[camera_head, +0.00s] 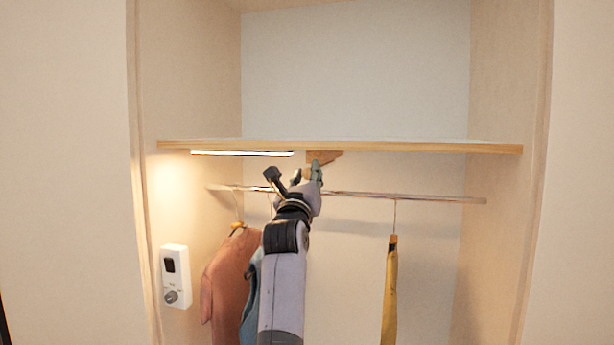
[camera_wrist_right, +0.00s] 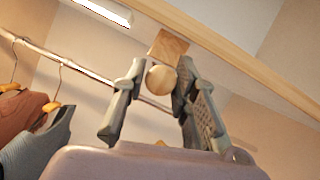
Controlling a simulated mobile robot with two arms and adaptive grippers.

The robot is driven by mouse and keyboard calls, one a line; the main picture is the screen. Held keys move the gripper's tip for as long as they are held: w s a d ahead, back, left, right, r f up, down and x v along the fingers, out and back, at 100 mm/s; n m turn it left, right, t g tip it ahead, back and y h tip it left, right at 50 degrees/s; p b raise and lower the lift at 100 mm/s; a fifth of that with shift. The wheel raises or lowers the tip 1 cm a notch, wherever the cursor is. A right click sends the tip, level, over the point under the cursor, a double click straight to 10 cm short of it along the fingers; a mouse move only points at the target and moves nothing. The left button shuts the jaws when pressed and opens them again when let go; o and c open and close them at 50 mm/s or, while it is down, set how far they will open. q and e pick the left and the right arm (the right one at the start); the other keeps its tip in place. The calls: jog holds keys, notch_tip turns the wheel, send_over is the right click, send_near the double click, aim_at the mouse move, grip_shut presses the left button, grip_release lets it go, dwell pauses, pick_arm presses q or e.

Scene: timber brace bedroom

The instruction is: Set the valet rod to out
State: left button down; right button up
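The valet rod's wooden block (camera_head: 323,156) is fixed under the front of the shelf. In the right wrist view the block (camera_wrist_right: 168,45) shows with a round wooden knob end (camera_wrist_right: 161,79) below it. My right gripper (camera_head: 294,173) is raised just below the shelf, beside the block. In the right wrist view the right gripper (camera_wrist_right: 160,75) is open, and the knob shows between its fingertips, closer to the right finger. I cannot tell whether that finger touches it. In the head view the gripper hides the knob. My left gripper is in neither view.
The wooden shelf (camera_head: 420,147) runs across just above the gripper, with a lit strip (camera_head: 243,153) beneath it. Behind is a clothes rail (camera_head: 420,198) with a rust garment (camera_head: 226,275), a blue one and a yellow one (camera_head: 390,290). A white control box (camera_head: 175,275) is on the left wall.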

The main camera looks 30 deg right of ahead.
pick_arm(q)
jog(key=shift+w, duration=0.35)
pick_arm(e)
grip_shut()
